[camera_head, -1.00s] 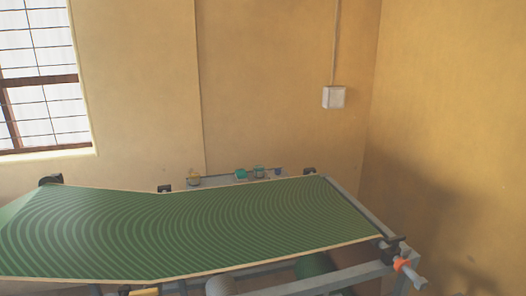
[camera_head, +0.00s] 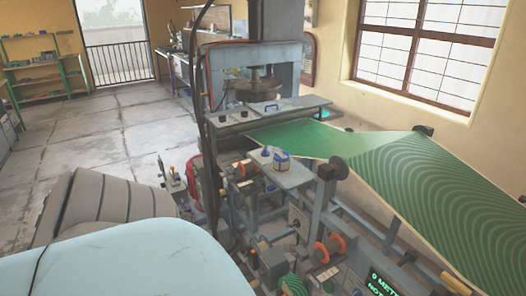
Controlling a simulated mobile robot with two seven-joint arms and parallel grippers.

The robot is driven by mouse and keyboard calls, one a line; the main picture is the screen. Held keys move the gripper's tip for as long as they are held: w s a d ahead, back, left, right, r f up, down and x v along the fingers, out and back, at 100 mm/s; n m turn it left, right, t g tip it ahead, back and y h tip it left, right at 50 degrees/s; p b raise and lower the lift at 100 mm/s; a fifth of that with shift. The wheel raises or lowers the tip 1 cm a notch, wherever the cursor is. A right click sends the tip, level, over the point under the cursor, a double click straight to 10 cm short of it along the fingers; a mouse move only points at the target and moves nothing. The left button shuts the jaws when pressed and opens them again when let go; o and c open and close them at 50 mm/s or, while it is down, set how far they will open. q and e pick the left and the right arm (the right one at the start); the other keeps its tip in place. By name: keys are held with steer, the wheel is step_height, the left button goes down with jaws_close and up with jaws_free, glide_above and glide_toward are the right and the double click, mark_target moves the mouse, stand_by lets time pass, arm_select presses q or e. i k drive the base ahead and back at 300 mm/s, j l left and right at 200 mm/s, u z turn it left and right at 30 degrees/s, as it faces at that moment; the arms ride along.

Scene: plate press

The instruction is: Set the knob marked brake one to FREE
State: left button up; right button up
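I see no knob that I can read as brake one, and no FREE mark is legible. The press machine (camera_head: 265,112) stands in the middle of the view, with a green striped sheet (camera_head: 410,180) running from it to the right. Below the sheet, the frame carries small orange and green round parts, among them an orange-ended spool (camera_head: 328,248) and a green ribbed part (camera_head: 293,285). Their labels are too small to tell. A dark display (camera_head: 383,284) with green text is partly cut off at the bottom edge. Neither of my grippers is in view.
A small table plate (camera_head: 287,175) with a blue-topped jar stands before the press. Green shelves (camera_head: 40,62) are at the far left, with a railing door (camera_head: 115,45) beside them. The tiled floor (camera_head: 110,125) between is clear. A barred window (camera_head: 430,50) is at right.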

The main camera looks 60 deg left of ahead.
mark_target(297, 222)
steer(key=k+u, duration=0.1)
steer(key=u, duration=1.5)
steer(key=i+l+u, duration=0.1)
steer(key=j+z, duration=0.2)
steer(key=j, duration=0.25)
steer(key=k+j+z, duration=0.2)
steer(key=j, duration=0.25)
steer(key=j+z, duration=0.15)
steer(key=j, duration=0.35)
steer(key=i+j, duration=0.3)
steer(key=j, duration=0.15)
steer(key=i+j, duration=0.3)
steer(key=j, duration=0.15)
steer(key=i+j, duration=0.3)
steer(key=j, duration=0.15)
steer(key=i+j, duration=0.3)
steer(key=j, duration=0.2)
